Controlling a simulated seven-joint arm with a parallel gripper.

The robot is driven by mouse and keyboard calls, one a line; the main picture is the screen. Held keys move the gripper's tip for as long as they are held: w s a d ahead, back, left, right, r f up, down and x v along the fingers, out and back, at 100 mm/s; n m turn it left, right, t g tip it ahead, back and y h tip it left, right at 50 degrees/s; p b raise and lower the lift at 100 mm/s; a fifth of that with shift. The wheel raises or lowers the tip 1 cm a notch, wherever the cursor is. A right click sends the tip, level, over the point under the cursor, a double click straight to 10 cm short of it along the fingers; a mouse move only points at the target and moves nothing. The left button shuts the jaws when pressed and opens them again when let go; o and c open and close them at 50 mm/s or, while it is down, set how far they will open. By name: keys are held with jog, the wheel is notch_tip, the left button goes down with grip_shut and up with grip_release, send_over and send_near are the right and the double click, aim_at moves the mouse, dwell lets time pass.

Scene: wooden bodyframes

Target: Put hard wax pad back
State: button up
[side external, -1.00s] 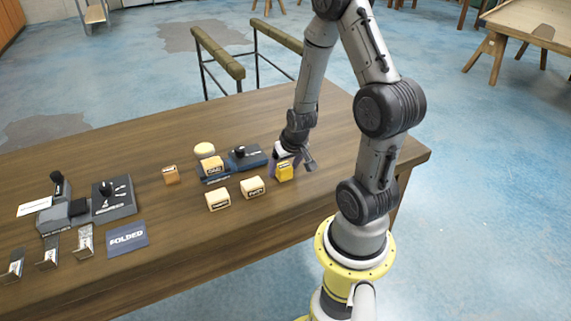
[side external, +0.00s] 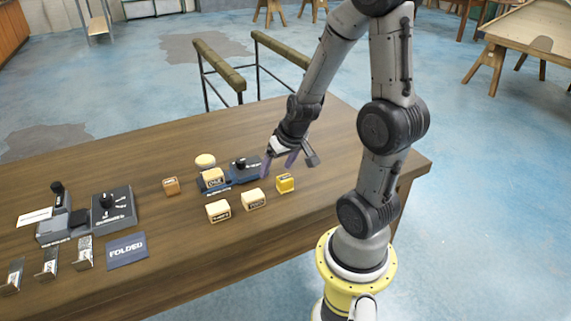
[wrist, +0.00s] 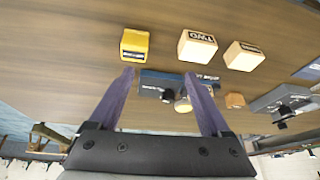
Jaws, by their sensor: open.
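No label that I can read says hard wax pad, so I cannot tell for certain which piece it is. A small yellow block (side external: 285,184) with a dark label stands on the table; it also shows in the wrist view (wrist: 135,46). My gripper (side external: 278,166) is open and empty, above and behind this block. In the wrist view my gripper (wrist: 158,74) has its purple fingers apart, with the yellow block beyond the left fingertip. A dark blue holder (side external: 246,165) with a black knob lies just left of the fingers. A cream block (side external: 212,178) sits at its left end.
Two cream blocks (side external: 218,210) (side external: 253,199) stand left of the yellow block. A blue "FOLDED" card (side external: 126,250) lies near the front. The table's right end is clear.

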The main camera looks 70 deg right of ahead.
jog(key=a+r+n+t+y, duration=0.2)
jog(key=a+r+n, duration=0.3)
jog(key=a+r, duration=0.6)
jog(key=s+a+r+n, duration=0.2)
jog(key=s+a+r, duration=0.2)
jog(key=s+a, duration=0.2)
jog(key=shift+s+r+n+y, duration=0.15)
jog(key=shift+s+n+y, duration=0.2)
jog(key=shift+s, duration=0.2)
